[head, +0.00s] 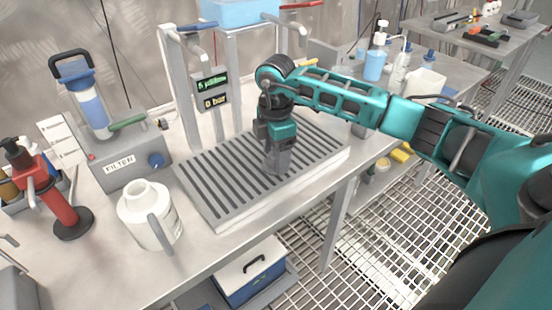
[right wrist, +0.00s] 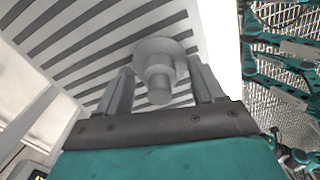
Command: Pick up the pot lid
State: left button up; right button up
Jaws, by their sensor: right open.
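A small grey round piece with a knob, which looks like the pot lid (right wrist: 155,48), shows in the right wrist view over the slatted grate (head: 215,200). My right gripper (head: 278,168) points down over the grate. Its open fingers (right wrist: 160,68) stand on either side of the lid's knob, with a gap visible. In the head view the gripper hides the lid. A white pot (head: 135,205) with a handle and an open top stands on the bench left of the grate. My left gripper is not in view.
A filter unit (head: 130,160) and a red stand (head: 62,195) are at the left of the bench. A metal frame with a display (head: 212,90) rises behind the grate. Bottles (head: 375,62) stand at the back right. The grate's front left is clear.

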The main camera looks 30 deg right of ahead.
jog(key=c, duration=1.1)
jog(key=shift+r, duration=0.1)
jog(key=shift+c, duration=0.2)
notch_tip(320, 180, up, 20)
jog(key=p, duration=0.2)
